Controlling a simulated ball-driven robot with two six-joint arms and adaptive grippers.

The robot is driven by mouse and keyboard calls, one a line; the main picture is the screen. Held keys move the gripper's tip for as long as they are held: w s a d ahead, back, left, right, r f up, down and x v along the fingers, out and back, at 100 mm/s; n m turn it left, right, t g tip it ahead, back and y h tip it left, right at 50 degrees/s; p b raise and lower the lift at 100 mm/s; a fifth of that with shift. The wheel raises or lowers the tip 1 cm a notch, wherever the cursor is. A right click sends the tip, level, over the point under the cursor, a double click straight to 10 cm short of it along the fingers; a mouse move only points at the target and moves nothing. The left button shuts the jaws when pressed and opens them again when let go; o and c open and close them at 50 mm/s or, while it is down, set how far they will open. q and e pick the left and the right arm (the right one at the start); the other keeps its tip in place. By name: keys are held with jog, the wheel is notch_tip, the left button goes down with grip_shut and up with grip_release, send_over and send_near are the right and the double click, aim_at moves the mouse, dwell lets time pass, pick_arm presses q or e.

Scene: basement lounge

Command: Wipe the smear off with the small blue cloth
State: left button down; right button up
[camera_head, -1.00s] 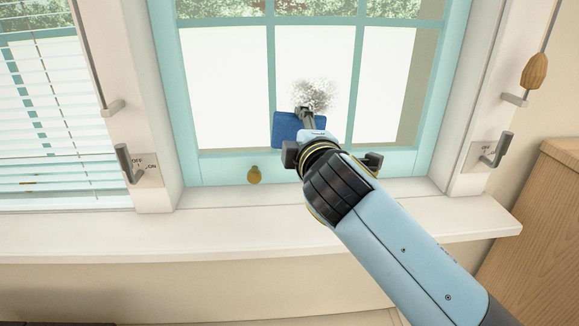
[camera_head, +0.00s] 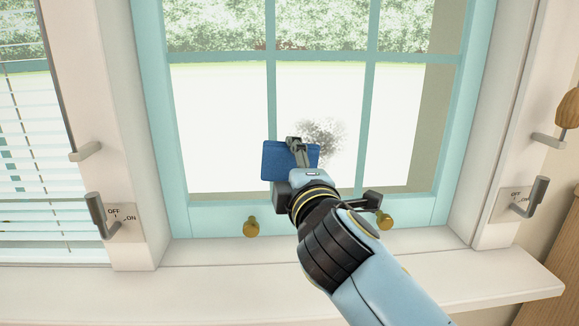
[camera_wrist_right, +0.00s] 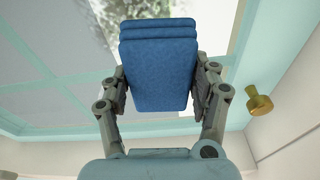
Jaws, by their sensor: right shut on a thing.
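The small blue cloth (camera_head: 278,162) is held by my right gripper (camera_head: 298,150) in front of the window. The cloth also shows in the right wrist view (camera_wrist_right: 158,70), folded, between the two fingers (camera_wrist_right: 158,88). The smear (camera_head: 324,138) is a dark grey, speckled patch on the middle lower pane. It lies just right of the cloth and a little higher, partly behind the gripper. I cannot tell whether the cloth touches the glass. My left gripper is not in view.
The window has a teal frame (camera_head: 160,150) with brass knobs (camera_head: 251,226) on its lower rail. A white sill (camera_head: 200,290) runs below. Lever handles with on/off plates (camera_head: 118,221) stand at both sides. Blinds (camera_head: 40,150) cover the left window.

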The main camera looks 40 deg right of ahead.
dwell(0.5)
jog(key=shift+w+d, duration=0.1)
jog(key=shift+w, duration=0.05)
jog(key=shift+x, duration=0.75)
jog(key=shift+d, duration=0.1)
